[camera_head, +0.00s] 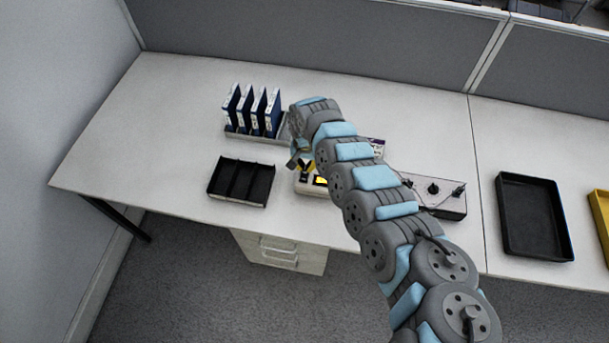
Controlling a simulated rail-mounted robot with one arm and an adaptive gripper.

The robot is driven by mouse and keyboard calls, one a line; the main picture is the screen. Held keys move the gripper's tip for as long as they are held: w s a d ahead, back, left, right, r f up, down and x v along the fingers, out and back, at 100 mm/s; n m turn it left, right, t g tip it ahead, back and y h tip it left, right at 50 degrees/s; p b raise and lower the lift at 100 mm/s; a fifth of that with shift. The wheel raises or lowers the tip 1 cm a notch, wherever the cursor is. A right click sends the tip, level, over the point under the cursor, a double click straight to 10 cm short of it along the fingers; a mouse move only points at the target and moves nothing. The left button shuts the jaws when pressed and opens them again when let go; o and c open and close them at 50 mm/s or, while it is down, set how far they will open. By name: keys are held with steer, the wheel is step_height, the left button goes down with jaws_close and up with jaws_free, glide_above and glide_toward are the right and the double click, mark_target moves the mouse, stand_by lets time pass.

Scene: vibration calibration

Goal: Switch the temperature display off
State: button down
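A small pale device with a lit yellow screen (320,181) sits on the white table, partly hidden behind my arm. It may be the temperature display; its switch cannot be made out. My gripper (300,164) points down just above and behind the device's left part. The gripper is small and dark in this view, and whether its fingers are open or shut cannot be told. Whether it touches the device is also unclear.
A black divided tray (241,182) lies left of the device. Blue binders (253,111) stand in a rack behind it. A grey box with black knobs (440,200) is right of my arm. A black tray (533,217) lies farther right. The left table end is clear.

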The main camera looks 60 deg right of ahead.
mark_target(305, 173)
steer(key=shift+f+b, duration=0.4)
steer(key=shift+f, duration=1.15)
stand_by(1.0)
step_height(305, 173, up, 7)
steer(key=p, duration=0.9)
steer(key=shift+r, duration=0.1)
stand_by(0.4)
stand_by(0.5)
